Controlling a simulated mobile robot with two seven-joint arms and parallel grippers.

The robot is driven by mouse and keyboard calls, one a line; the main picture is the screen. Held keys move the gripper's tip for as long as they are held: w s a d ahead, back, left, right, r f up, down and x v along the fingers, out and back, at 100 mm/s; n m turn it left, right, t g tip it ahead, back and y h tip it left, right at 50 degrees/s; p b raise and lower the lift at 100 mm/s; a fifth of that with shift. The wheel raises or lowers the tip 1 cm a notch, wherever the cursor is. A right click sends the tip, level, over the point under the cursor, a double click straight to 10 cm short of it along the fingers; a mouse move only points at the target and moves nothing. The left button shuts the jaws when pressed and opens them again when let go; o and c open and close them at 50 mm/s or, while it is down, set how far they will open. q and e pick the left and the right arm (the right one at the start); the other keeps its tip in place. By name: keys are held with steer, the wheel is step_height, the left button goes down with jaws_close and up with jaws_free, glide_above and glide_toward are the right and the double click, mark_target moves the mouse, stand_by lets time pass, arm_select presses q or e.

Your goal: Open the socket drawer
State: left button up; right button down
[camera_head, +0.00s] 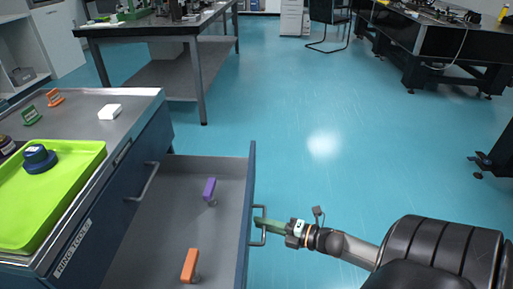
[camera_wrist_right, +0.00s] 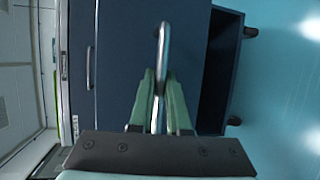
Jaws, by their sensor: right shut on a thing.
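The drawer (camera_head: 251,180) is pulled well out of the blue cabinet (camera_head: 140,150), with its grey inside showing. A purple-handled piece (camera_head: 209,189) and an orange-handled piece (camera_head: 190,264) are in it. My right gripper (camera_head: 262,223) is shut on the metal bar handle of the drawer front. In the right wrist view, its green fingers (camera_wrist_right: 160,95) close on either side of the handle (camera_wrist_right: 162,50). I cannot read a socket label on this drawer. My left gripper is not in view.
A shut drawer's handle (camera_head: 144,182) shows above the open drawer, near the label "RING TOOLS" (camera_head: 73,248). A green tray (camera_head: 70,190) with a blue round piece (camera_head: 39,157) is on top. Open blue floor (camera_head: 320,110) lies beyond, with tables further back.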

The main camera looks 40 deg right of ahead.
steer(key=shift+s, duration=0.1)
steer(key=c, duration=0.9)
jaws_free()
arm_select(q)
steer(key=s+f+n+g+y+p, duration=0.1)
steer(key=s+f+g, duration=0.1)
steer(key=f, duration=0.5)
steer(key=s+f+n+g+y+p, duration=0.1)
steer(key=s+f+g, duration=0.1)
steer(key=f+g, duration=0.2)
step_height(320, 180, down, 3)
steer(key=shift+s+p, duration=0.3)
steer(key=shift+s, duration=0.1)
arm_select(e)
steer(key=v, duration=1.2)
steer(key=shift+s+d+r, duration=0.1)
steer(key=shift+s+d, duration=0.05)
steer(key=shift+s, duration=0.05)
